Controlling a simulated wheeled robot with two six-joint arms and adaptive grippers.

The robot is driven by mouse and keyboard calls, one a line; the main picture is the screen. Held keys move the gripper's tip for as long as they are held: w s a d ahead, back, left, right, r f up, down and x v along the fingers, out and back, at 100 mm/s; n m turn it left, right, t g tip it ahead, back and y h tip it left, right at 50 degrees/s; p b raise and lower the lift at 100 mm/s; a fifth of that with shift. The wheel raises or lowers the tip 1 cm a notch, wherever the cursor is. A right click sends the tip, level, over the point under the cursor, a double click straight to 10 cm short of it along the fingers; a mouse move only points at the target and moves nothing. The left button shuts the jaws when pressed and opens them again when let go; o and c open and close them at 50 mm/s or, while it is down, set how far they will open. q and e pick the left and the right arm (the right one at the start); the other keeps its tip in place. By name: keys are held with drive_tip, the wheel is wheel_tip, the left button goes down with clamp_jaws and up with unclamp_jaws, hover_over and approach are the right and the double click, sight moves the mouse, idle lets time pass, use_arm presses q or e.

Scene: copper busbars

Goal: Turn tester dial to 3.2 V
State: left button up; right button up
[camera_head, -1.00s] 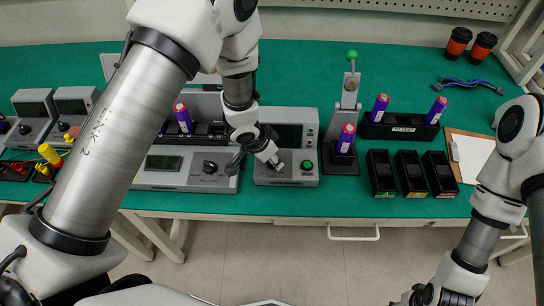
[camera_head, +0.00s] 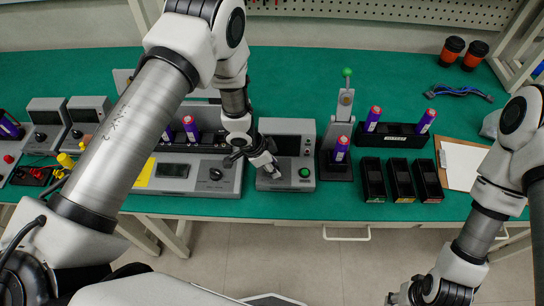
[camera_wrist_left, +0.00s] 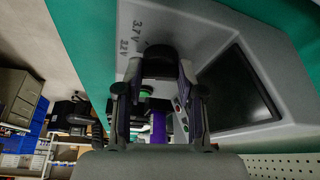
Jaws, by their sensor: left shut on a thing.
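The grey tester (camera_head: 286,136) stands at the front edge of the bench, with a dark screen and a green button (camera_head: 304,172). My left gripper (camera_head: 271,173) is down at the left of its front panel and hides the dial in the head view. In the left wrist view, my left gripper (camera_wrist_left: 158,92) is shut on the black dial (camera_wrist_left: 160,63). The marks "3.7 V" and what looks like "3.2 V" (camera_wrist_left: 131,46) show on the panel beside it. The dial's pointer is hidden, so its setting cannot be told. My right gripper (camera_head: 424,293) hangs at the lower right, away from the bench; its fingers are unclear.
A grey instrument with a small display (camera_head: 172,170) stands left of the tester. A stand with a green-knobbed lever (camera_head: 346,100) and a purple cell (camera_head: 341,149) stands right. Black bins (camera_head: 401,180) and a clipboard (camera_head: 463,161) lie farther right.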

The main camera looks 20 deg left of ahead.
use_arm(q)
drive_tip(key=shift+r+m+g+p, duration=0.25)
drive_tip(key=shift+m+g+p, duration=0.05)
drive_tip(key=shift+m+p, duration=0.45)
drive_tip(key=shift+w+f+m+p, duration=0.1)
drive_tip(key=shift+f+m+p, duration=0.1)
drive_tip(key=shift+m+p, duration=0.5)
use_arm(e)
drive_tip(key=shift+r, duration=2)
use_arm(q)
drive_tip(key=shift+g, duration=0.3)
drive_tip(key=o, duration=1.1)
drive_tip(key=shift+d, duration=0.1)
drive_tip(key=shift+o, duration=0.2)
use_arm(e)
drive_tip(key=shift+d, duration=0.1)
use_arm(q)
drive_tip(key=v, duration=1.2)
